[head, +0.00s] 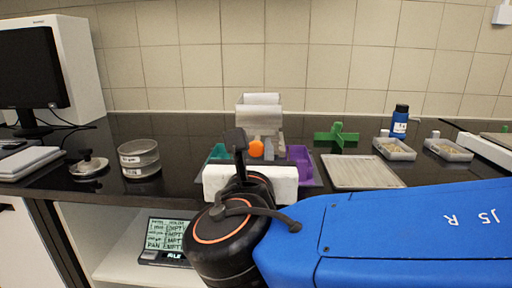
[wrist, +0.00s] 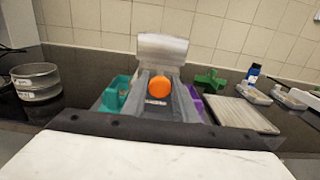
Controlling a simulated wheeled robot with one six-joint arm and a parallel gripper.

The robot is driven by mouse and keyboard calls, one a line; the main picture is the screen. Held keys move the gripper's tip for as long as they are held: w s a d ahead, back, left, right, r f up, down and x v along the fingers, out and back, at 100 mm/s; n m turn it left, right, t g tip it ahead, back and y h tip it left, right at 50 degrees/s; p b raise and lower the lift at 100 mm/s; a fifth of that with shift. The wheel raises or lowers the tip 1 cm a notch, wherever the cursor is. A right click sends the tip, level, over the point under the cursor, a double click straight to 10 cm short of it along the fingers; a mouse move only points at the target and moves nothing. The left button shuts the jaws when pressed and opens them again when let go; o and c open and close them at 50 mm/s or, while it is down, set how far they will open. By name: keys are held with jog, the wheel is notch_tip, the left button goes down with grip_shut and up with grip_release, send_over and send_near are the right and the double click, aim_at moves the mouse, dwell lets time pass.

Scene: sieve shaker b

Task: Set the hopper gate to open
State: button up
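The hopper (head: 260,100) is a pale metallic box at the back middle of the black counter; it also shows in the wrist view (wrist: 162,47). An orange round knob (head: 256,148), seemingly the gate's handle, is in front of it and is central in the wrist view (wrist: 158,87). Grey sloping rails flank the knob there. My gripper (head: 240,145) is in front of the hopper, with its white body and a dark upright part showing. Its fingertips are not clear in either view. I see no contact with the knob. The gate's position cannot be told.
A teal tray (wrist: 115,94) and a purple tray (head: 299,158) flank the hopper. A stacked sieve (head: 140,158) and lid (head: 90,164) stand left. A green cross-shaped piece (head: 337,135), flat plate (head: 362,172), blue bottle (head: 399,124) and sample trays are right. A display (head: 165,240) is below.

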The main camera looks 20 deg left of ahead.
jog(key=shift+o, duration=1.4)
jog(key=shift+s, duration=0.15)
jog(key=v, duration=1.7)
jog(key=shift+s, duration=0.2)
